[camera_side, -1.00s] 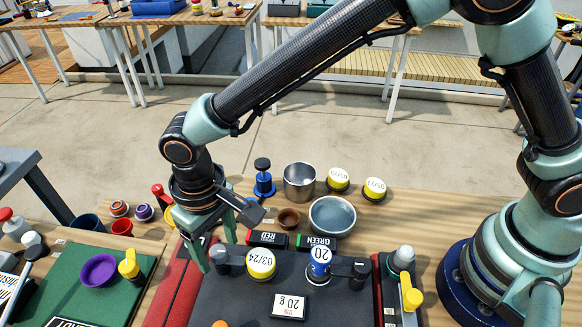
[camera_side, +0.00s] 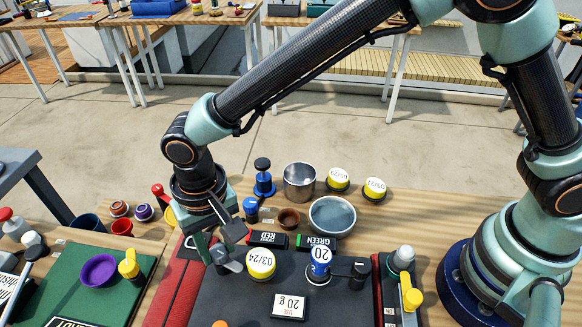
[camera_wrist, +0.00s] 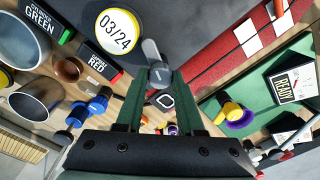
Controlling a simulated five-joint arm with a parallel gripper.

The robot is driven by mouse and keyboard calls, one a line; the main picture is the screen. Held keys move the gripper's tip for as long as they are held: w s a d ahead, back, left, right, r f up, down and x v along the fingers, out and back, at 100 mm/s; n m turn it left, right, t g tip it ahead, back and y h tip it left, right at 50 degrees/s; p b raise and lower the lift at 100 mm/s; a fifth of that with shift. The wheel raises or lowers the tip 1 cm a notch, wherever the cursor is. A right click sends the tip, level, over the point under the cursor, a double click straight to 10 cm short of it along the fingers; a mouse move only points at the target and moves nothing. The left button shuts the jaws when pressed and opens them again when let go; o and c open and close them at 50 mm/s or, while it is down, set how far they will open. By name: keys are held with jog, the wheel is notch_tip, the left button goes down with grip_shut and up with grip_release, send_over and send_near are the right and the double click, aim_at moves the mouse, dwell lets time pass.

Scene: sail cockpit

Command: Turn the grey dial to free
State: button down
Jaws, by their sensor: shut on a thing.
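The grey dial (camera_side: 232,266) stands on the left side of the dark board, left of a yellow-topped cylinder marked 03/24 (camera_side: 261,263). In the wrist view, the dial's round head (camera_wrist: 160,76) sits between my fingertips, and its lighter grey lever (camera_wrist: 152,50) points away from my gripper. My gripper (camera_side: 222,252) is shut on the dial, with a finger on either side. In the side view, the fingers hide much of the dial. No "free" mark can be read in either view.
A blue knob marked 20 (camera_side: 319,262) and a 20 g label (camera_side: 289,306) are on the dark board. RED (camera_side: 267,239) and GREEN (camera_side: 316,243) boxes line its far edge. A green mat (camera_side: 60,285) lies left.

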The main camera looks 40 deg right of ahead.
aim_at(221, 251)
jog(key=m, duration=0.4)
jog(key=shift+d+m, duration=0.1)
jog(key=shift+m, duration=1.7)
jog(key=c, duration=0.5)
grip_release()
jog(key=r, duration=1.2)
jog(key=shift+s+d, duration=0.1)
jog(key=shift+s, duration=0.1)
